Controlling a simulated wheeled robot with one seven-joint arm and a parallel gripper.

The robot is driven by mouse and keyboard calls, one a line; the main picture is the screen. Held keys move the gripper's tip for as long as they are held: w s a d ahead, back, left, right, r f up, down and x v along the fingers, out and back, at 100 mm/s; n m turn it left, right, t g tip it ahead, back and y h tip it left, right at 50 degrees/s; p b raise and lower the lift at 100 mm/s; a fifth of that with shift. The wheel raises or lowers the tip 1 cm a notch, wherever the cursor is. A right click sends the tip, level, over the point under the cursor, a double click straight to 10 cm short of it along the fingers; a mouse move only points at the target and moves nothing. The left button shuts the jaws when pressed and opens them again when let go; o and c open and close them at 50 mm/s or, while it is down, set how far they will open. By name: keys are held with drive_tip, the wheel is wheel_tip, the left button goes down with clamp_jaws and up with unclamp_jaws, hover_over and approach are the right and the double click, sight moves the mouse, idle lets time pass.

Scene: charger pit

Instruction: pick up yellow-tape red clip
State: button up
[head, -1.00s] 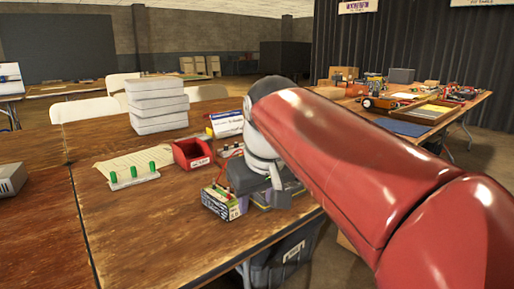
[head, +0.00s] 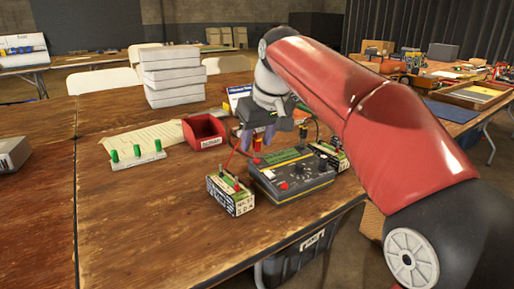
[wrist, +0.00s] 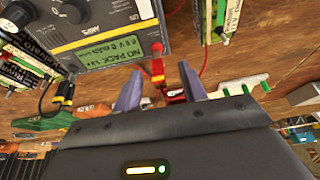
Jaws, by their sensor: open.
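The red clip with yellow tape (wrist: 157,70) shows in the wrist view in the gap between my fingertips, near the display edge of the charger (wrist: 110,30). My gripper (wrist: 159,72) is open, with a purple finger on either side of the clip; I cannot tell whether either touches it. In the head view my gripper (head: 258,138) points down just behind the charger (head: 290,175), and the red clip cannot be made out there. A black clip with yellow tape (wrist: 62,95) lies to the left in the wrist view.
Battery packs stand left (head: 230,195) and right (head: 328,155) of the charger, with leads nearby. A red bin (head: 205,132), a green-peg holder (head: 135,155) and stacked white boxes (head: 172,75) stand to the left. The table's front left is clear.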

drive_tip(key=shift+w+a+f, duration=0.1)
drive_tip(key=shift+w+f, duration=0.1)
drive_tip(key=shift+f, duration=0.35)
drive_tip(key=c, duration=0.9)
drive_tip(key=shift+o, duration=0.2)
drive_tip(key=shift+r, duration=0.15)
